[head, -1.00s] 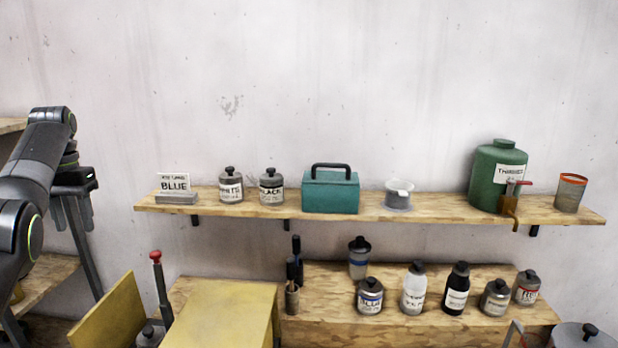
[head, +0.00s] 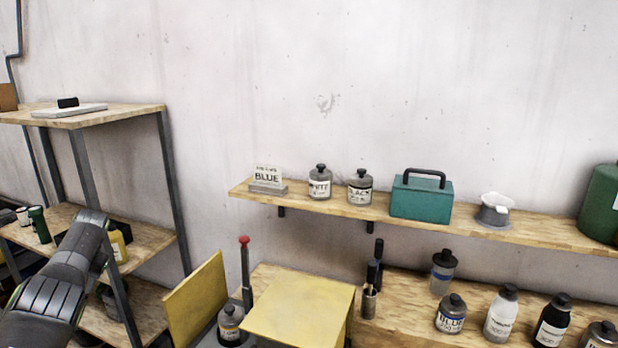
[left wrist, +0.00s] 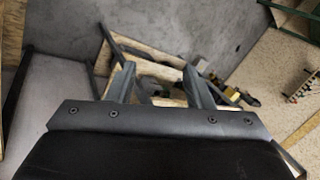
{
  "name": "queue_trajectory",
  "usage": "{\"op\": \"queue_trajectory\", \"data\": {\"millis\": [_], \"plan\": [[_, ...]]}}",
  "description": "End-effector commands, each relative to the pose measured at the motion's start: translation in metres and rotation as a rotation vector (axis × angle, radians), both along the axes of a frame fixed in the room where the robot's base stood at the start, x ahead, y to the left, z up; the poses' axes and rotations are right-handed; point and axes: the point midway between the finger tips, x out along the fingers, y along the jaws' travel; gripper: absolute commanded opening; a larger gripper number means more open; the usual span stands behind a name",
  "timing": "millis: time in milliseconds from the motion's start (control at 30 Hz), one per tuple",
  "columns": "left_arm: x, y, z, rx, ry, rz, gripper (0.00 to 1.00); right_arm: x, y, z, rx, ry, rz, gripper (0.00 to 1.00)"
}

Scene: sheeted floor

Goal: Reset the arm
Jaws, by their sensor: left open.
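My left arm (head: 62,285) comes in at the lower left of the head view, in front of the wooden rack. Its gripper is not visible there. In the left wrist view my left gripper (left wrist: 158,85) is open, its two fingers apart with nothing between them. Beyond the fingers is a wooden shelf rack, with floor to the right. My right arm and gripper are in neither view.
A wooden wall shelf (head: 535,233) holds a BLUE sign (head: 267,177), white and black jars, and a teal toolbox (head: 421,197). Below are a yellow box (head: 300,305), a workbench and several bottles. A rack (head: 90,117) stands at the left.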

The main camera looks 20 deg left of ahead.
Motion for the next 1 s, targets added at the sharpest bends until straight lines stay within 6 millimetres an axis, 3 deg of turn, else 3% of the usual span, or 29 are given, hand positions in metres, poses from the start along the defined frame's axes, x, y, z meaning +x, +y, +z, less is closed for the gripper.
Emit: {"op": "queue_trajectory", "data": {"millis": [33, 200, 500, 700, 1000], "plan": [[-0.018, 0.015, -0.025, 0.046, 0.022, -0.007, 0.47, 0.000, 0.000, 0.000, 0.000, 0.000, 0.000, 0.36], [-0.070, 0.055, -0.087, 0.186, 0.055, -0.058, 0.47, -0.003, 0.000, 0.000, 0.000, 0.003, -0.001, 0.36], [-0.182, 0.104, -0.172, 0.368, 0.114, -0.226, 0.47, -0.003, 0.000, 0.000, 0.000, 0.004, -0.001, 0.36], [-0.266, 0.119, -0.211, 0.427, 0.144, -0.376, 0.47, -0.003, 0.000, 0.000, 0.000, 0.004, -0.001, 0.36], [-0.373, 0.118, -0.241, 0.424, 0.164, -0.570, 0.47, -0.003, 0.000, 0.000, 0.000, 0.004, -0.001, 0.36]]}}
